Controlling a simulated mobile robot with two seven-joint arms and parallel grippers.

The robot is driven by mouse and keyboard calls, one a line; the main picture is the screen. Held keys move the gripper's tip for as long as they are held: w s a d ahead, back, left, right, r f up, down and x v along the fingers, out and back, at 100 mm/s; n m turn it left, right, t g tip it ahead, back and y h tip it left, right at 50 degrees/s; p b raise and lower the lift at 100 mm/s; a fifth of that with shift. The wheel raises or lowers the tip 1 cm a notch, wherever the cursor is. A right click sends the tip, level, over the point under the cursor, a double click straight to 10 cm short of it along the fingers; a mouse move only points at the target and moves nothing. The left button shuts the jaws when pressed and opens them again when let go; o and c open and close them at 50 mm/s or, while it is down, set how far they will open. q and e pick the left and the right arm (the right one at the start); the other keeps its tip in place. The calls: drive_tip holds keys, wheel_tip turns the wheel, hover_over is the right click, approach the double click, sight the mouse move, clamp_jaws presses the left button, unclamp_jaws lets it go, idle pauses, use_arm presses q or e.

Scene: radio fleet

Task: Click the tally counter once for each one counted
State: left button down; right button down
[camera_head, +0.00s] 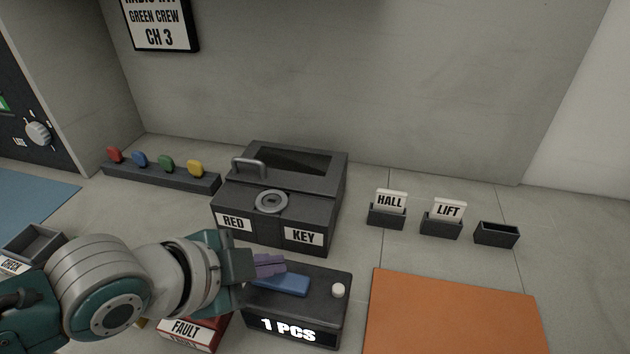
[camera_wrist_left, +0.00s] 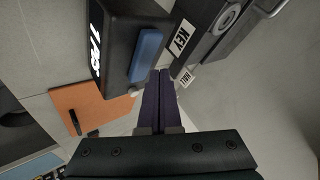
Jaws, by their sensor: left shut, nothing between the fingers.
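The tally counter (camera_head: 330,305) is a dark box with a blue bar (camera_head: 284,285) and a small white knob (camera_head: 338,290) on top. Its front display reads "1 PCS". My left gripper (camera_head: 270,264) is shut and empty, its purple fingers just above or at the far edge of the blue bar. I cannot tell whether they touch it. In the left wrist view, the shut fingers (camera_wrist_left: 158,100) point beside the blue bar (camera_wrist_left: 146,54), and the counter (camera_wrist_left: 118,40) shows on its side. My right gripper is not in view.
A dark box (camera_head: 335,200) labelled RED and KEY stands behind the counter. An orange mat (camera_head: 455,318) lies to the right. HALL (camera_head: 390,200) and LIFT (camera_head: 448,211) cards stand in holders beside an empty holder (camera_head: 497,234). A FAULT box (camera_head: 190,336) sits under my left arm. Coloured knobs line a rack (camera_head: 165,177).

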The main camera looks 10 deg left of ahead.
sight(272, 283)
use_arm(q)
drive_tip(key=shift+f, duration=0.15)
idle(0.8)
drive_tip(key=shift+f+b, duration=0.3)
drive_tip(key=shift+b, duration=0.05)
drive_tip(key=shift+f+b, duration=0.45)
drive_tip(key=shift+f, duration=0.05)
idle(0.5)
drive_tip(key=shift+r, duration=0.1)
drive_tip(key=shift+r+p, duration=0.85)
drive_tip(key=shift+p, duration=0.15)
wheel_tip(272, 283, up, 5)
drive_tip(key=p, duration=0.5)
drive_tip(key=shift+r, duration=0.1)
